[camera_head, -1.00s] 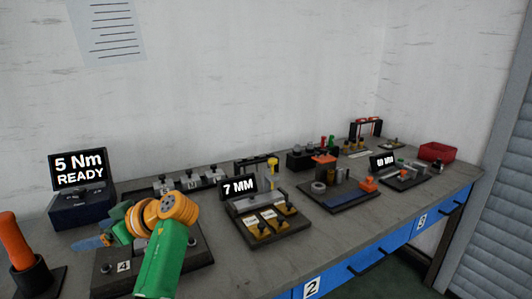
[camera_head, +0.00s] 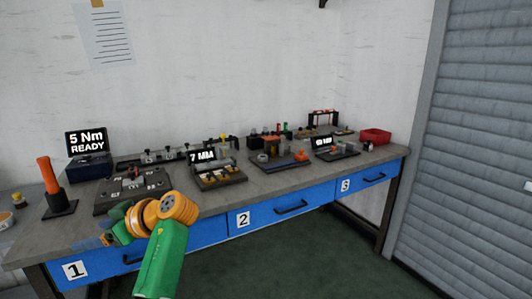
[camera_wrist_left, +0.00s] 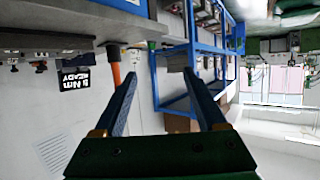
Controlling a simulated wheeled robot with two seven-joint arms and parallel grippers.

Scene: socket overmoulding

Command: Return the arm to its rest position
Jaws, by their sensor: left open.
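My left arm (camera_head: 165,255), green with orange joints, stands in front of the workbench (camera_head: 70,226) in the head view. My left gripper (camera_head: 92,243) points left with bluish fingers, partly hidden behind its wrist, and overlaps the bench's front edge in the picture. In the left wrist view the gripper (camera_wrist_left: 160,76) shows its two fingers spread wide with nothing between them. My right gripper is in neither view.
The bench carries a "5 Nm READY" display (camera_head: 87,143), an orange-handled tool (camera_head: 48,175) in a black stand, a "7 MM" station (camera_head: 220,180), and a red bin (camera_head: 375,136). Blue drawers (camera_head: 285,207) line its front. Green floor (camera_head: 300,260) lies open before it.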

